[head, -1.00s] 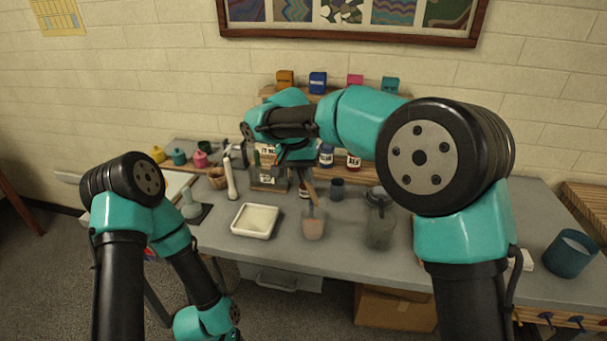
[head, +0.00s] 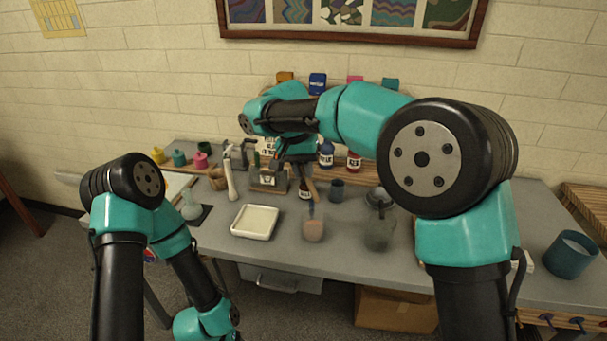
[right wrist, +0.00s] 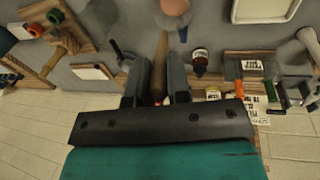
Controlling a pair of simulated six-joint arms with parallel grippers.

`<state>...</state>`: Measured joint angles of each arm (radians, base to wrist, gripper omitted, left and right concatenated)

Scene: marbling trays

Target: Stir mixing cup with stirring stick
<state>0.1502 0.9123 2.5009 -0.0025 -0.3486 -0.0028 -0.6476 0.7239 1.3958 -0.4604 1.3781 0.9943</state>
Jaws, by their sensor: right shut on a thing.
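My right gripper (head: 300,170) is shut on the wooden stirring stick (head: 311,190), which hangs down from it. In the right wrist view the brown stick (right wrist: 160,65) lies between the two fingers (right wrist: 157,85). My left gripper is out of view below.
A white tray (head: 236,231) lies left of the cup, and a greyish jar (head: 378,236) stands right of it. A small dark cup (head: 337,190) and bottles stand behind. A blue cup (head: 570,254) is at far right. The table front is clear.

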